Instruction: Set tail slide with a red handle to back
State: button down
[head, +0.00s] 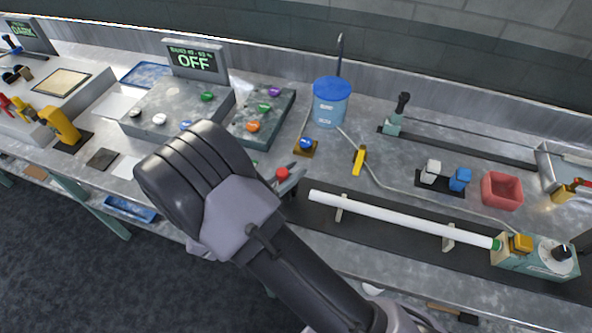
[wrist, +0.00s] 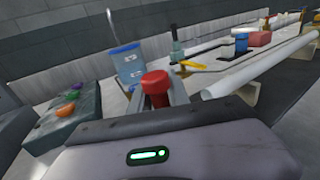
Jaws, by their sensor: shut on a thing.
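The red handle (head: 282,173) of the tail slide shows at the left end of the dark bed (head: 375,238), just beyond my forearm. In the wrist view the red handle (wrist: 156,83) stands upright in the middle. My gripper (head: 287,181) is shut on the red handle, with a grey finger on each side of it in the wrist view (wrist: 158,98). The slide's body below the handle is hidden by my arm and gripper. A long white tube (head: 400,218) lies on supports to the right of the handle, apart from it.
A blue tub (head: 331,101) stands behind the handle. A yellow-handled valve (head: 359,160) is to its right, and a red bin (head: 502,190) is farther right. A grey button box (head: 262,118) is at the left. A teal headstock (head: 535,255) is at the tube's right end.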

jog(key=c, duration=1.3)
grip_release()
jog(key=shift+d+r, duration=0.1)
jog(key=p+v, duration=0.3)
jog(key=v, duration=1.4)
jog(key=shift+s+a+p, duration=0.2)
jog(key=shift+p, duration=0.15)
